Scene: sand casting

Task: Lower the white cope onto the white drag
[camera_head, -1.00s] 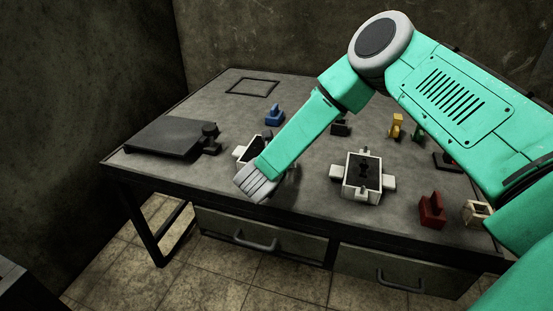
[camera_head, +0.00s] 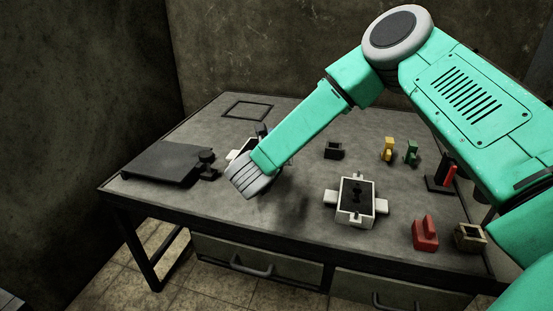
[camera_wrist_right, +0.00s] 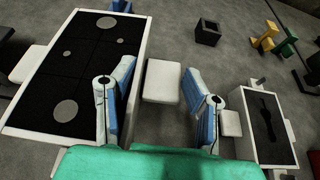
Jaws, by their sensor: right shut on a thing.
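The white cope (camera_wrist_right: 70,75), a white-walled box filled with dark sand with round grey spots on top, is held by one of its side handles (camera_wrist_right: 162,82). My right gripper (camera_wrist_right: 162,100) is shut on that handle. In the head view the cope (camera_head: 235,153) is mostly hidden behind my grey right gripper (camera_head: 250,178), raised above the table. The white drag (camera_head: 356,217) rests on the table to the right, apart from the cope. It has side handles and a dark cavity in its sand, and also shows in the right wrist view (camera_wrist_right: 241,126). My left gripper is out of view.
A dark flat slab (camera_head: 165,162) lies at the table's left. A small black box (camera_head: 333,150), yellow piece (camera_head: 388,149) and green piece (camera_head: 411,153) stand behind the drag. A red block (camera_head: 425,233) and tan box (camera_head: 469,237) stand right of it. Table (camera_head: 300,215) between cope and drag is clear.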

